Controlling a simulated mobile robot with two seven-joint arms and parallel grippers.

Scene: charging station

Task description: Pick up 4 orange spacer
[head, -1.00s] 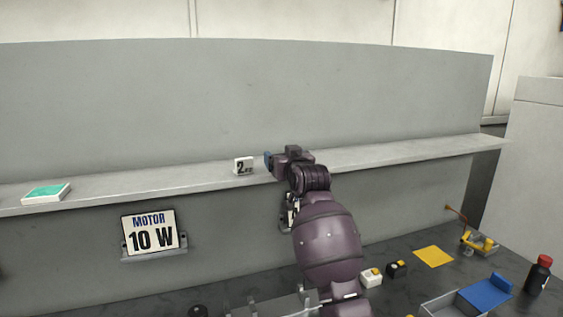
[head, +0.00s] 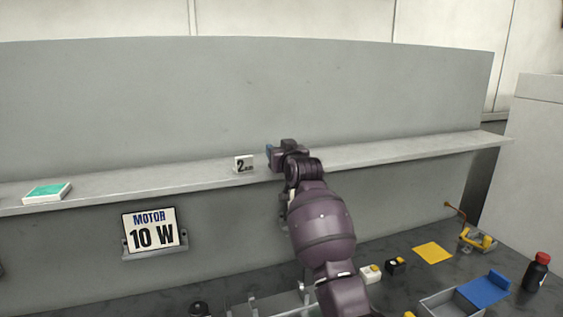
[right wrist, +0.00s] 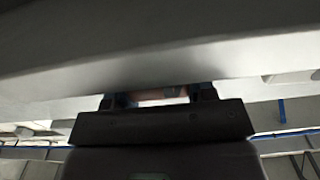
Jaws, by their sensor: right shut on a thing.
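My right gripper (head: 268,151) is up at the grey shelf, just right of the small "2" sign (head: 244,164). In the right wrist view the two dark blue fingers (right wrist: 161,96) are shut on a pale orange-pink piece (right wrist: 152,95). Only a thin strip of it shows, so I cannot tell its full shape. No other orange spacer is clear in view. My left gripper is not in view.
The shelf (head: 110,188) runs along the grey wall, with a green-topped white box (head: 47,191) at left. Below are a "MOTOR 10 W" sign (head: 151,231), a yellow square (head: 432,253), a blue-lidded tray (head: 452,305) and a red-capped bottle (head: 537,274). The shelf right of my wrist is clear.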

